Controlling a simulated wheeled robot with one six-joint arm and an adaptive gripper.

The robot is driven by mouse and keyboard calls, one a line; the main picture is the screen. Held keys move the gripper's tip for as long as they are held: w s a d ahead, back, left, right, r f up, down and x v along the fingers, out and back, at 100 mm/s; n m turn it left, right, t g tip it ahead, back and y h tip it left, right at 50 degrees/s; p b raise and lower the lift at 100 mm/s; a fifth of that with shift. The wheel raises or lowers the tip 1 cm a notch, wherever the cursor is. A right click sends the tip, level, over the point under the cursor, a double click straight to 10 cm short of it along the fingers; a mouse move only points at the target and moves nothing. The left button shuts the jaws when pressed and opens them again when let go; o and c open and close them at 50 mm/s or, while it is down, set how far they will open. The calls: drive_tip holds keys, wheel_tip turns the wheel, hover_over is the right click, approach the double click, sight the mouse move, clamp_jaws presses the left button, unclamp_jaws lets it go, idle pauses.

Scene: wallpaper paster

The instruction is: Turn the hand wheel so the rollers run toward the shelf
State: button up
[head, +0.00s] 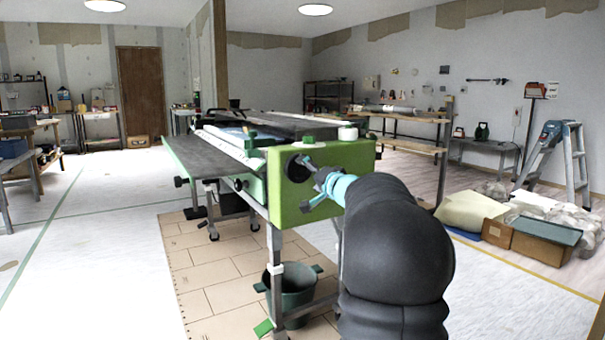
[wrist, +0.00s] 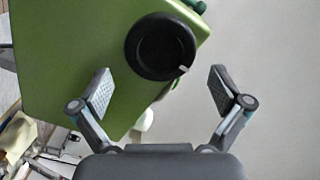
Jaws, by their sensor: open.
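The wallpaper paster (head: 285,165) is a green-ended machine on metal legs in the middle of the head view. The hand wheel (wrist: 160,46) is a round black knob on the green end plate (wrist: 75,50) in the wrist view, with a small pale mark at its lower right rim. It also shows at the end plate in the head view (head: 297,168), partly covered by my gripper. My gripper (wrist: 158,90) is open and empty. Its fingers stand apart on the left and right, with the wheel ahead between and above them. The rollers cannot be made out clearly.
A dark green bucket (head: 292,290) stands under the paster on a tan floor mat (head: 205,280). Boxes and paper (head: 520,225) lie at the right near a stepladder (head: 570,165). Wooden benches stand along the back.

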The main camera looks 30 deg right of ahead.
sight(300, 169)
drive_tip(key=shift+w+d, duration=0.15)
drive_tip(key=shift+w, duration=2.1)
drive_tip(key=c, duration=0.7)
drive_tip(key=shift+d, duration=0.15)
drive_tip(key=shift+c, duration=0.2)
drive_tip(key=shift+r, duration=0.1)
